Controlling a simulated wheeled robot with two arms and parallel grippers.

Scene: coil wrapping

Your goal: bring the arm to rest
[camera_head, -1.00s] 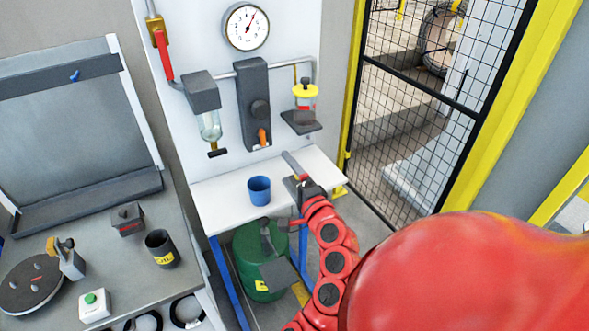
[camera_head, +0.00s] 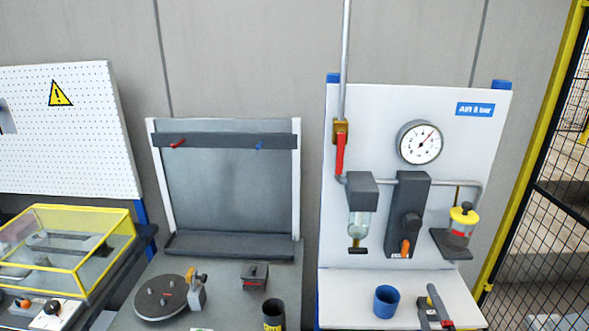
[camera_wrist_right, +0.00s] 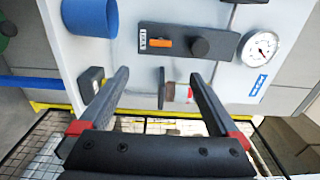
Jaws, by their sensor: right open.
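My right gripper (camera_head: 431,296) shows at the bottom of the head view, low over the right part of the white shelf (camera_head: 343,309), to the right of the blue cup (camera_head: 386,302). In the right wrist view the right gripper (camera_wrist_right: 159,76) has its two dark fingers spread wide, with nothing between them. The blue cup (camera_wrist_right: 90,14) stands apart from the fingers. Most of my right arm is outside the head view. My left gripper is not seen.
The air panel (camera_head: 480,140) carries a gauge (camera_head: 420,142), a red-handled valve (camera_head: 340,148) and a yellow-capped unit (camera_head: 461,222). A grey bench with a round turntable (camera_head: 163,297) and a black cup (camera_head: 273,314) is left. A mesh fence (camera_head: 545,220) stands right.

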